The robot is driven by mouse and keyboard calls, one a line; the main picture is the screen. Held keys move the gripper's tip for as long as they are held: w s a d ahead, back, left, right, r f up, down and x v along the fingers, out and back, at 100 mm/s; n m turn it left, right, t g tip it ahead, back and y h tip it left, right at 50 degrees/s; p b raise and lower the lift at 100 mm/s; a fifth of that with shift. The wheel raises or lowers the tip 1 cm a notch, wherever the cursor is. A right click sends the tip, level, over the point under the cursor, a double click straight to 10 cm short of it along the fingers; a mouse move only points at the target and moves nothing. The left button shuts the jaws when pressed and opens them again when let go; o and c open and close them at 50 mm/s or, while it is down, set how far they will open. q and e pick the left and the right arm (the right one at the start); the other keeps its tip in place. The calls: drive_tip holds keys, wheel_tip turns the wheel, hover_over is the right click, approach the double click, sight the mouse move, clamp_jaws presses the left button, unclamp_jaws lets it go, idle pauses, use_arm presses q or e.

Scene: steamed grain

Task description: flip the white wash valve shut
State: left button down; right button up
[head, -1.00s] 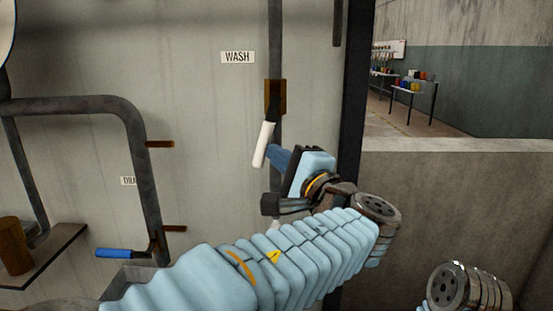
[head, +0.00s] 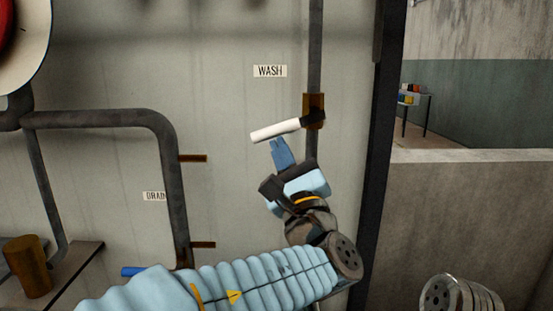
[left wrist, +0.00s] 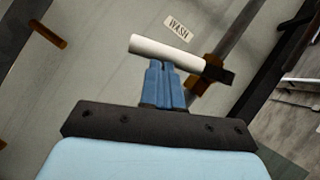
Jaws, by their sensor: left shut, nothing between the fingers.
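The white wash valve handle (head: 275,131) sticks out to the left from its brown valve body (head: 313,110) on the vertical pipe, nearly level with its free end slightly lower. It also shows in the left wrist view (left wrist: 167,51). The WASH label (head: 270,71) is above it. My left gripper (head: 279,146) is shut and empty, its blue fingertips just below the handle; the left wrist view shows the fingertips (left wrist: 162,66) right at the handle's underside, and I cannot tell whether they touch. My right gripper is not in view.
A blue-handled lever (head: 132,271) by the DRAIN label (head: 154,196) sits low on the left, partly behind my left arm. A shelf (head: 75,270) holds a rusty cup (head: 28,266). A dark post (head: 379,150) and low wall (head: 455,215) stand right.

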sight(270, 137)
use_arm(q)
drive_tip(key=shift+a+r, duration=0.5)
drive_tip(key=shift+r, duration=0.15)
drive_tip(key=shift+a+r, duration=0.45)
drive_tip(key=shift+r, duration=0.2)
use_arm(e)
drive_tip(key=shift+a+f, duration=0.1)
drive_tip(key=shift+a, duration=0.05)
use_arm(q)
drive_tip(key=shift+r, duration=0.1)
